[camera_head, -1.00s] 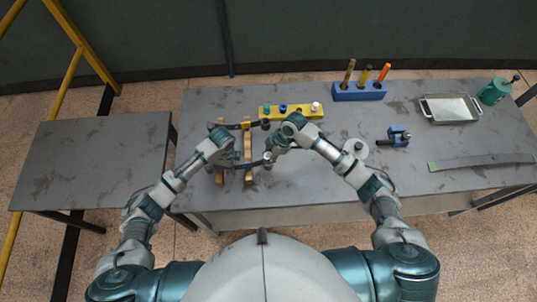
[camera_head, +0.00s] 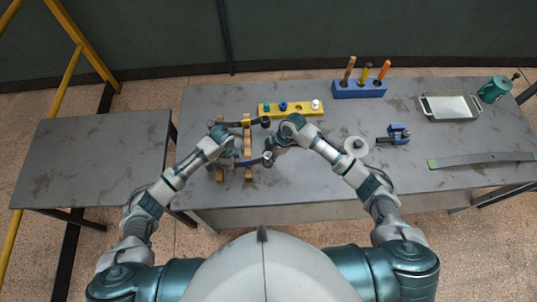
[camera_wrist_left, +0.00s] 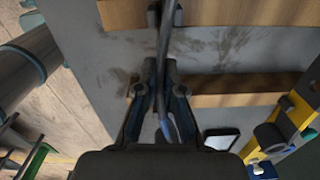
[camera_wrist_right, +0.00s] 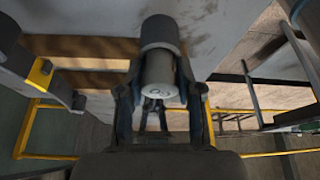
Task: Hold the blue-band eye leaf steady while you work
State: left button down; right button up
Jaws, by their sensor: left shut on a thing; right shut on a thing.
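The blue-band eye leaf (camera_head: 252,162) is a dark strip lying across two wooden rails. My left gripper (camera_head: 234,158) is shut on it; in the left wrist view the strip runs up between the fingers (camera_wrist_left: 163,85), and a blue band (camera_wrist_left: 166,129) shows near them. My right gripper (camera_head: 271,150) is at the strip's right end, shut on a light grey cylinder (camera_wrist_right: 160,72). A darker collar (camera_wrist_right: 160,33) surrounds the cylinder's far end; I cannot tell how deep the cylinder sits in it. The cylinder also shows in the head view (camera_head: 267,159).
A second strip with a yellow band (camera_head: 245,123) lies farther back across the wooden rails (camera_head: 247,146). Behind stand a yellow block (camera_head: 298,109) with several plugs and a blue tool holder (camera_head: 345,92). A white disc (camera_head: 356,147), blue clamp (camera_head: 398,135) and tray (camera_head: 450,107) are right.

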aim_at(268, 155)
jog(key=shift+f, duration=0.1)
jog(key=o, duration=1)
jog(key=o, duration=0.4)
jog(key=shift+o, duration=0.2)
jog(key=shift+r, duration=3.6)
